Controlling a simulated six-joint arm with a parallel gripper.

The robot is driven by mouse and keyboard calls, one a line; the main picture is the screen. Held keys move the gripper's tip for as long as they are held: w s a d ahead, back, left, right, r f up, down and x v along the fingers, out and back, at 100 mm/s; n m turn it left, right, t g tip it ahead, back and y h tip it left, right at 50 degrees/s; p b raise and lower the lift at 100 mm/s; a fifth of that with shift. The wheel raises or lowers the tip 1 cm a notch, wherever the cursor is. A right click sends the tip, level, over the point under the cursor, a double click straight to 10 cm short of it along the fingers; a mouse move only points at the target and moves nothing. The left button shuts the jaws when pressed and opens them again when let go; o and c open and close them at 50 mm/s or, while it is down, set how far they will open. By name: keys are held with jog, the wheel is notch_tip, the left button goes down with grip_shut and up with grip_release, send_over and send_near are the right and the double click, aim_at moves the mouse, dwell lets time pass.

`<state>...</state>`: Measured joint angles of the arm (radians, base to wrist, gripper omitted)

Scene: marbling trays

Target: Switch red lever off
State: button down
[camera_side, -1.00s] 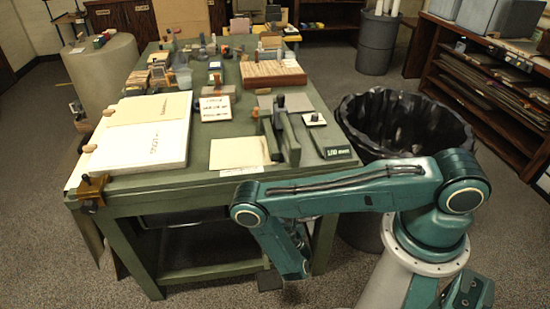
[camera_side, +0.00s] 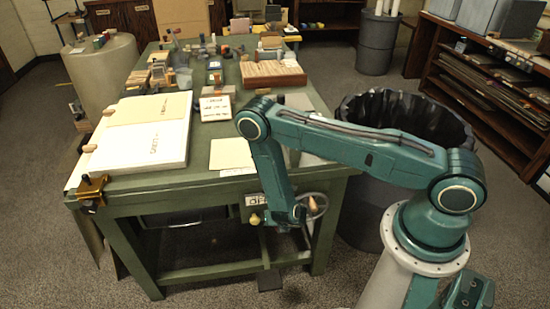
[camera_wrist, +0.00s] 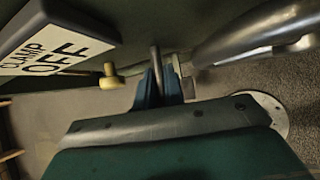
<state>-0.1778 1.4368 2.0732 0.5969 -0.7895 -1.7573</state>
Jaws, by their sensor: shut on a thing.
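My gripper (camera_wrist: 158,88) is in the wrist view, its teal fingers shut around a grey rod (camera_wrist: 155,58). In the side view my gripper (camera_side: 297,214) is low at the front of the green table, beside a handwheel (camera_side: 320,203) with a reddish-brown knob. A white sign (camera_wrist: 60,52) reading "CLAMP OFF" is at the upper left of the wrist view. A pale yellow knob (camera_wrist: 110,78) on a thin rod is just below it and left of my fingers. That knob also shows in the side view (camera_side: 255,218). No clearly red lever is visible; the rod's far end is unclear.
The green table (camera_side: 205,187) rises behind my gripper, with papers and small tools on top. A brass clamp (camera_side: 91,190) sits at its left front corner. A black-lined bin (camera_side: 420,108) stands right of the table. A thick grey tube (camera_wrist: 250,35) runs close right of my fingers.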

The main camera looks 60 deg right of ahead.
jog(key=shift+s+a+g+y, duration=0.15)
jog(key=shift+g+y, duration=0.15)
jog(key=shift+g, duration=0.1)
dwell(0.3)
jog(key=c, duration=1.5)
grip_release()
jog(key=shift+o, duration=0.2)
jog(key=shift+r, duration=0.1)
jog(key=shift+r, duration=0.1)
jog(key=shift+s+a+r, duration=0.1)
jog(key=shift+s+r, duration=0.05)
jog(key=shift+r, duration=0.3)
jog(key=v, duration=1.2)
jog(key=shift+s+r, duration=0.2)
jog(key=shift+r, duration=0.05)
